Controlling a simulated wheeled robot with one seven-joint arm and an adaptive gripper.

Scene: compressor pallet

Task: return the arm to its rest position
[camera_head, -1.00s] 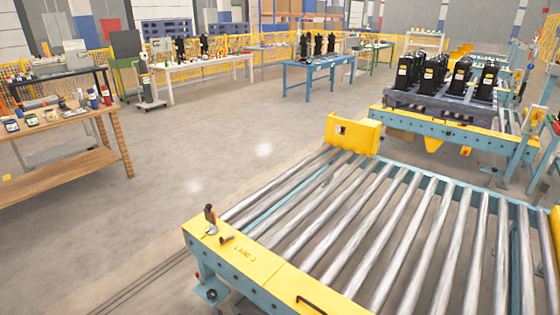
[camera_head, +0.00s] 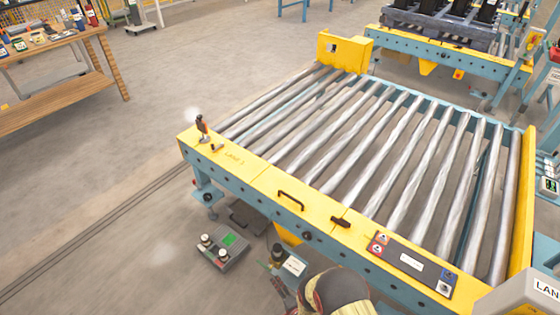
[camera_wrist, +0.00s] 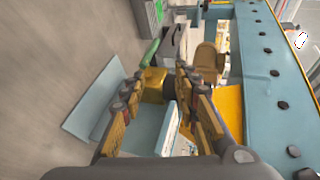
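My gripper (camera_wrist: 160,76) shows in the wrist view with its two fingers apart. It is open, and nothing appears held between them; the yellow and light blue shapes in the gap look like things beyond. The gripper is beside the light blue side rail (camera_wrist: 258,75) of a conveyor. In the head view, a rounded dark and tan part at the bottom edge looks like part of my arm; the fingers cannot be made out there.
The roller conveyor (camera_head: 283,205) with its yellow front edge fills the middle right. A wooden workbench (camera_head: 70,92) stands at the upper left. Open floor lies at the left.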

